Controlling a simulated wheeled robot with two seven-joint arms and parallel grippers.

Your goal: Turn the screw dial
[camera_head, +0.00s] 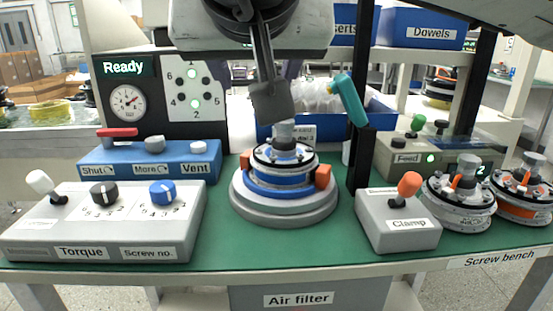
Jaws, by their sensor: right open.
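The screw dial is a blue knob (162,192) with a white pointer line, on the sloped top of a light grey control box (60,226) at the front left, above the label "Screw no.". Numbers ring it, too small to read surely. My right gripper (271,102) hangs from the top centre, over the hub motor (284,185), well right of the dial and higher. It is open, with its fingers seen nearly in line and nothing visible between them. My left gripper is out of view.
Beside the dial are a black torque knob (104,194) and a white-tipped lever (41,183). A blue valve box (150,166) stands behind. A teal screwdriver (347,98) and black post (361,150) rise right of the motor. A clamp box (398,222) stands front right.

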